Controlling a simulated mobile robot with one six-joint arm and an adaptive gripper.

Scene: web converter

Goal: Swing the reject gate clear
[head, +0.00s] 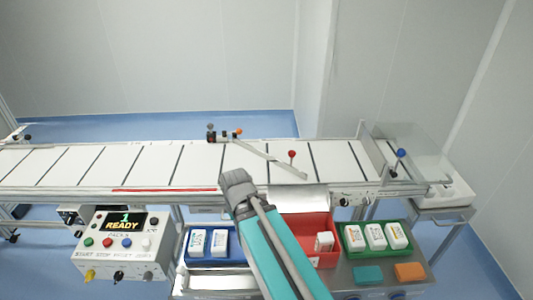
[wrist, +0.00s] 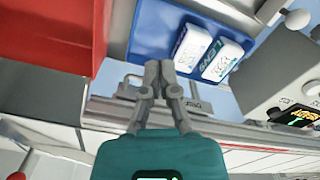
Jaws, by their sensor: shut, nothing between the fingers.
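The reject gate (head: 265,157) is a thin pale bar lying diagonally across the conveyor, from the far rail toward the near edge at right. A red ball knob (head: 292,154) stands on a short stem along it. A bracket with an orange knob (head: 239,131) sits at its far end. My gripper (head: 236,176) is in front of the belt's near edge in the picture, left of the gate's near end and apart from the red knob. In the wrist view my gripper's fingertips (wrist: 159,66) are together and hold nothing.
The conveyor belt (head: 150,165) runs across the view. In front stand a blue bin (head: 207,261), a red bin (head: 318,222) and a green bin (head: 352,249) with white packs. A control box (head: 122,243) reads READY. A clear guard (head: 405,150) and blue knob (head: 401,153) are at right.

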